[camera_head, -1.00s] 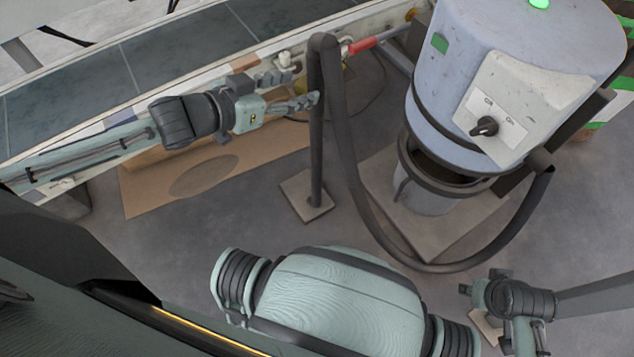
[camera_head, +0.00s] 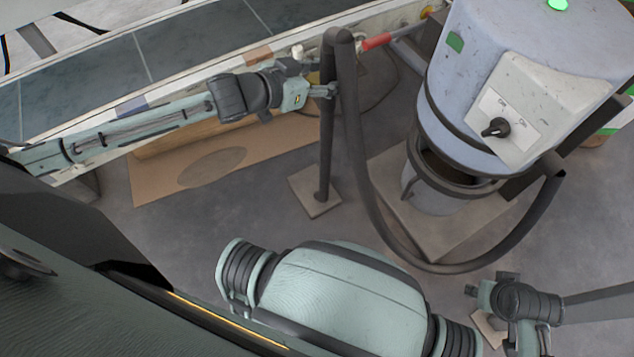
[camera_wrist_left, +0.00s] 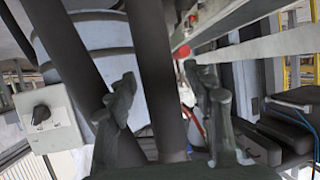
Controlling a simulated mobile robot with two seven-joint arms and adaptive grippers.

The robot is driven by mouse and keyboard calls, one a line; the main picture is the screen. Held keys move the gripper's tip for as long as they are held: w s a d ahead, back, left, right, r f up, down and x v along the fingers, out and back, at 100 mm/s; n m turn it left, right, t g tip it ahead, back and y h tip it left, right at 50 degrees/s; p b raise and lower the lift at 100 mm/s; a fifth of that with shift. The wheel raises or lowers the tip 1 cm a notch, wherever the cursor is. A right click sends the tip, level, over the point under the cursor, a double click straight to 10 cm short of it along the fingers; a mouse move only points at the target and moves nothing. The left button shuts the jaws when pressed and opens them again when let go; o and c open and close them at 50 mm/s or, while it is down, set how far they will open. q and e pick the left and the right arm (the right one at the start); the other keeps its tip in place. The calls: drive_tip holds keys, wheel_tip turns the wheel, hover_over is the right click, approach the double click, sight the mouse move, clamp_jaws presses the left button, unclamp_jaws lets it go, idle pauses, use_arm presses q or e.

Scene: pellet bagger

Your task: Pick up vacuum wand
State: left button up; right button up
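The vacuum wand (camera_head: 327,150) is a dark upright tube on a small square floor plate (camera_head: 311,205). Its top bends over into a thick dark hose (camera_head: 362,185) that loops toward the blue-grey vacuum drum (camera_head: 490,70). My left gripper (camera_head: 328,90) is at the wand's upper part. In the left wrist view its two fingers (camera_wrist_left: 165,110) are spread, with the wand (camera_wrist_left: 158,60) between them and the hose (camera_wrist_left: 75,60) to the left. Finger contact is unclear. My right gripper (camera_head: 474,291) is at the lower right, small, its fingers not clear.
The drum's control box (camera_head: 535,105) has a dark knob. A conveyor (camera_head: 190,45) runs along the back, with a red-handled part (camera_head: 376,41) near its right end. Flat cardboard (camera_head: 165,175) lies on the floor at left. Grey floor is clear before the wand.

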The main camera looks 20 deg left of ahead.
use_arm(q)
clamp_jaws()
drive_tip(key=shift+r, duration=0.15)
drive_tip(key=shift+r, duration=0.1)
